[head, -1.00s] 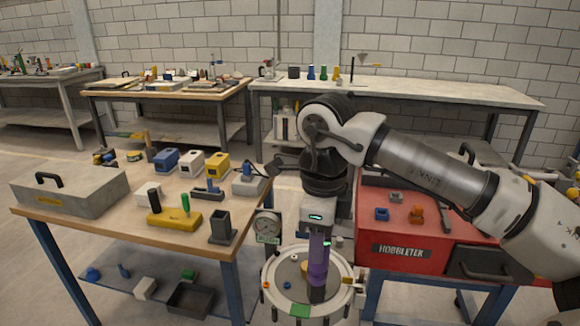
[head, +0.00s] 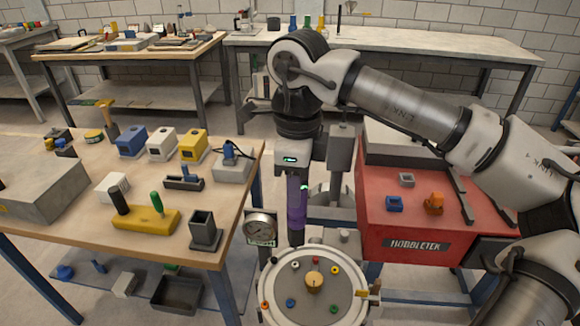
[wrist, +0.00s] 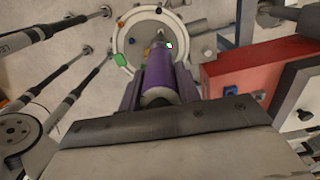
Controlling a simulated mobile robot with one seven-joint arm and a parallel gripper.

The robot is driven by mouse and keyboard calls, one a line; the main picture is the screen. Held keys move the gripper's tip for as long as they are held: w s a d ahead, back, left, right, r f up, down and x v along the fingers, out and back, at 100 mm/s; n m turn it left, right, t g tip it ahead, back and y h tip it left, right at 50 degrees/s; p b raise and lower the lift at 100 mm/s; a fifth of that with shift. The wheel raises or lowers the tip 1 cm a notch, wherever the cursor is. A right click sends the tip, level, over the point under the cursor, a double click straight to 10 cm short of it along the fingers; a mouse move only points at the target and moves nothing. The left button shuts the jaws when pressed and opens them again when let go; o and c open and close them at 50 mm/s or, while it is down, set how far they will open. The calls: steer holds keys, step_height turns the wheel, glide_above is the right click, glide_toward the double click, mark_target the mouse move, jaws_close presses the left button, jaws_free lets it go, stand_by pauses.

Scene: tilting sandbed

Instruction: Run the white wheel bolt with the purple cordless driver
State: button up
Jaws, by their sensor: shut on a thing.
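My gripper (head: 297,190) is shut on the purple cordless driver (head: 297,208), which hangs upright with its dark nose down. The driver also shows between the fingers in the wrist view (wrist: 158,78). The round pale wheel plate (head: 347,290) is at the bottom of the head view, with coloured bolts around a tan centre knob. The white wheel bolt (head: 295,264) is near its back left. In the head view the driver's nose shows just above this bolt, apart from it; the height gap is hard to judge. In the wrist view the driver hides part of the plate.
A dial gauge (head: 261,226) stands left of the plate. A wooden table (head: 75,215) with coloured blocks and holders is at left. A red toolbox (head: 415,225) stands close at right, with small blue and orange parts on top. Workbenches line the back.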

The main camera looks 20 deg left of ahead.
mark_target(295, 211)
steer(key=shift+w+a, duration=0.1)
stand_by(0.3)
steer(key=shift+f+b, duration=2.45)
steer(key=shift+f, duration=0.35)
steer(key=shift+f+b, duration=0.55)
steer(key=shift+b, duration=0.2)
